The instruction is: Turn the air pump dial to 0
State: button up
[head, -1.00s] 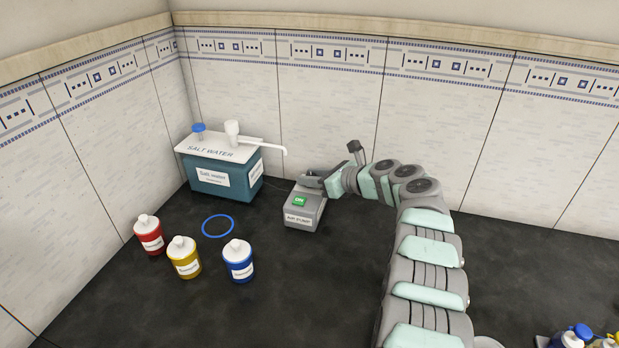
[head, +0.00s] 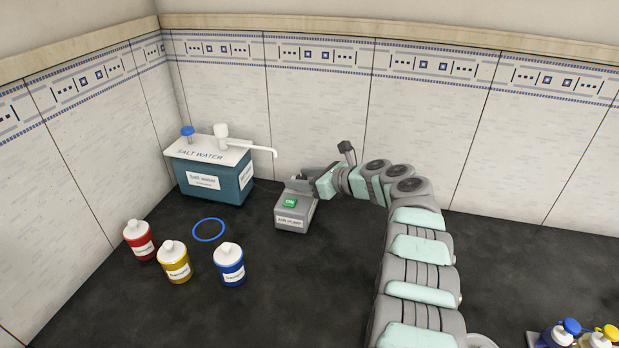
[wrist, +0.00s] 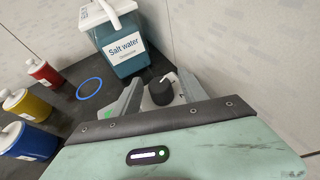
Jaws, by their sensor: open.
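The grey air pump (head: 295,212) stands on the dark bench in front of the back wall, with a green ON button (head: 290,203) on its top. My gripper (head: 300,185) is over the back part of the pump and covers the dial in the head view. In the wrist view, the black round dial (wrist: 160,93) with a pale pointer mark shows between the two grey fingers of my open gripper (wrist: 157,95). The fingers stand on either side of the dial; I cannot tell if either touches it. The dial's scale is not readable.
The salt water tank (head: 212,175) with its white spout stands left of the pump. A blue ring (head: 208,230) and red (head: 139,241), yellow (head: 174,262) and blue (head: 229,265) bottles are at the front left. More bottles (head: 568,335) stand at the lower right.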

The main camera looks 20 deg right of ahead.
jog(key=shift+s+d+r+p, duration=0.3)
jog(key=shift+r+p, duration=0.2)
jog(key=shift+p, duration=0.35)
jog(key=p+v, duration=0.4)
jog(key=v, duration=0.5)
jog(key=shift+s+d+f, duration=0.15)
jog(key=shift+s+f, duration=0.05)
jog(key=shift+s, duration=0.2)
